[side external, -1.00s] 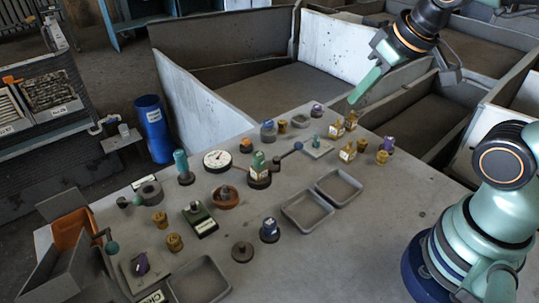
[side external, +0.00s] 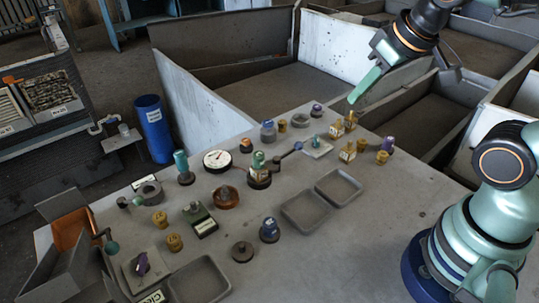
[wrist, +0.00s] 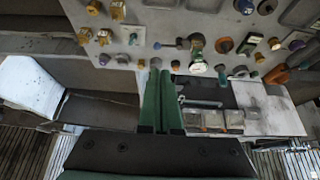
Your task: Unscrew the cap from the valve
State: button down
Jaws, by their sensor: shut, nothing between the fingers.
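My gripper (side external: 366,86) is shut and empty, raised over the far right side of the grey workbench (side external: 390,215). In the wrist view its green fingers (wrist: 163,75) lie together, pointing toward the bench. Near the bench middle stands a valve-like fitting (side external: 259,178) with a green top (side external: 258,158) and a lever ending in a blue ball. Several brass fittings (side external: 347,152) stand at the right, below my gripper and apart from it. I cannot tell for sure which piece is the task's valve or cap.
A round white gauge (side external: 217,160), a green-topped post (side external: 181,166), a blue-topped knob (side external: 269,229) and several small parts crowd the bench. Grey trays (side external: 338,187) lie at the front middle. Pale panels (side external: 345,52) stand behind. The bench's front right is clear.

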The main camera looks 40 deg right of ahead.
dwell(0.4)
jog(key=c, duration=0.8)
grip_release()
jog(key=shift+w, duration=0.15)
jog(key=shift+o, duration=0.6)
jog(key=shift+w+a, duration=0.2)
jog(key=shift+w, duration=0.05)
jog(key=m+g, duration=0.4)
jog(key=g, duration=0.2)
send_over(259, 154)
notch_tip(259, 154, down, 13)
jog(key=shift+f, duration=0.1)
jog(key=m, duration=1.1)
jog(key=shift+m, duration=0.4)
jog(key=shift+f+m, duration=0.2)
jog(key=shift+m, duration=1)
jog(key=shift+f, duration=3.35)
